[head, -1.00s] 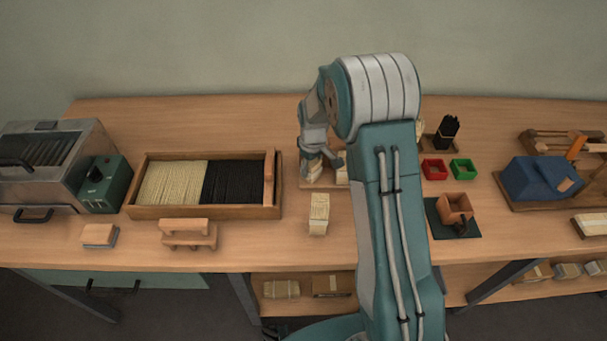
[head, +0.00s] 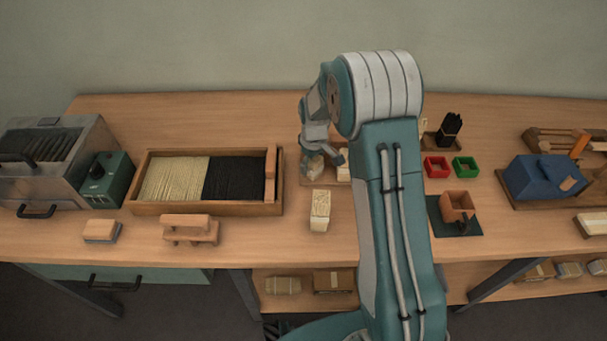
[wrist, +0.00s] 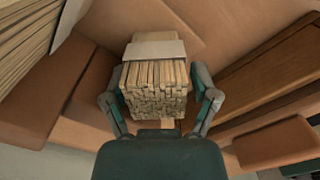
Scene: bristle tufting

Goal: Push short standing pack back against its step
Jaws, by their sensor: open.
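In the wrist view a short bundle of pale bristles (wrist: 155,88) with a paper band (wrist: 153,49) sits between the two fingers of my gripper (wrist: 160,98). The fingers are spread, one on each side of it; I cannot tell whether they touch it. A brown wooden surface lies around and behind the bundle. In the head view my gripper (head: 325,160) is low over a small wooden stand (head: 307,181) near the middle of the bench. Pale packs show there, partly hidden by the gripper and my arm. The step is not clearly visible.
Another pale pack (head: 320,210) stands in front of the stand. A wooden tray (head: 205,208) of pale and black bristles is to the left. Red (head: 437,167) and green (head: 465,167) bins are to the right. A larger pale bundle (wrist: 25,45) fills the wrist view's upper left.

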